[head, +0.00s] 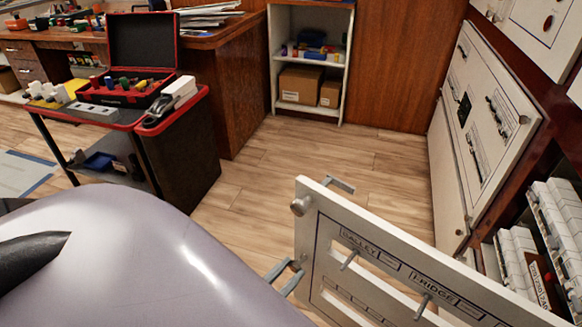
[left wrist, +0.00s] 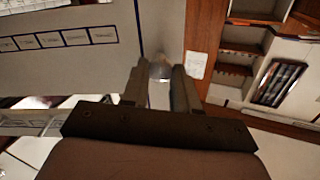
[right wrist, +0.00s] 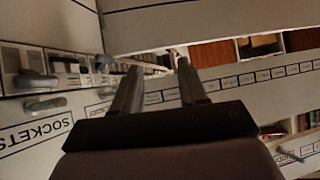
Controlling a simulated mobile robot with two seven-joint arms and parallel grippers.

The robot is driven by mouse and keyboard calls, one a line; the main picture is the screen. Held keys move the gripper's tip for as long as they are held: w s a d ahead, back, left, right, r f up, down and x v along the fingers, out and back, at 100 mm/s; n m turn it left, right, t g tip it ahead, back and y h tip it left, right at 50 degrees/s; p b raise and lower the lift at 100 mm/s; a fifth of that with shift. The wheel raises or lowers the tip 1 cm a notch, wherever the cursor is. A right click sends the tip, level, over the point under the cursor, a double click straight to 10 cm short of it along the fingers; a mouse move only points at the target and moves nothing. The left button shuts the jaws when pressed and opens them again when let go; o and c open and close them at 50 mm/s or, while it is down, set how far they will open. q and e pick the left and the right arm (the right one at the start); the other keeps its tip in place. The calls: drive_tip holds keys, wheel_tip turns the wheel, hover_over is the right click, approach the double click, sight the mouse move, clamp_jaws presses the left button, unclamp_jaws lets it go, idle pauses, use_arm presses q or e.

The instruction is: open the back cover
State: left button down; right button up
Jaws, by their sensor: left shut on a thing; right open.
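A pale panel (head: 355,260) labelled GALLEY and FRIDGE stands swung out at the lower right of the head view, with a round metal knob (head: 301,205) at its upper corner. I cannot tell whether this is the back cover. In the left wrist view my left gripper (left wrist: 159,72) is shut on a rounded metal knob (left wrist: 160,67) at the edge of a pale labelled panel (left wrist: 75,60). In the right wrist view my right gripper (right wrist: 158,66) is open and empty, close to pale panels, one marked SOCKETS (right wrist: 45,130). Its fingertips in the head view are not made out.
Pale breaker rows (head: 550,240) sit in the wooden cabinet at the right, below a closed wall panel (head: 490,110). A tool cart (head: 105,118) stands at the left and a shelf (head: 310,110) at the back. The wooden floor (head: 290,165) between is clear.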

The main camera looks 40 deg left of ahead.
use_arm(q)
drive_tip(key=shift+s, duration=0.35)
drive_tip(key=c, duration=0.8)
unclamp_jaws()
drive_tip(key=shift+c, duration=0.2)
drive_tip(key=s, duration=0.7)
drive_tip(key=shift+d+p, duration=0.25)
drive_tip(key=shift+p, duration=0.1)
drive_tip(key=shift+s, duration=0.1)
